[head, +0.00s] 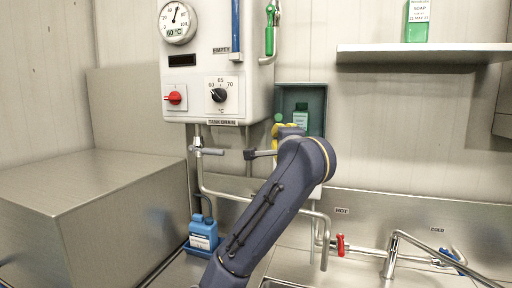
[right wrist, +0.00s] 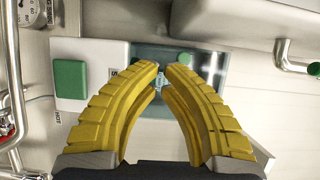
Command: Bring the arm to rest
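My right arm reaches up from the bottom of the head view. In the right wrist view the two yellow fingers of the right gripper (right wrist: 163,70) curve toward each other with a narrow gap between the tips. I see nothing held between them. My left gripper is not in view.
A white kettle control unit (head: 217,60) hangs at upper left. A blue bottle (head: 203,232) stands below it. A bent steel pipe (head: 325,235), a red-handled tap (head: 341,245) and a steel spout (head: 390,262) are close right of my arm. A steel shelf (head: 425,53) is at upper right.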

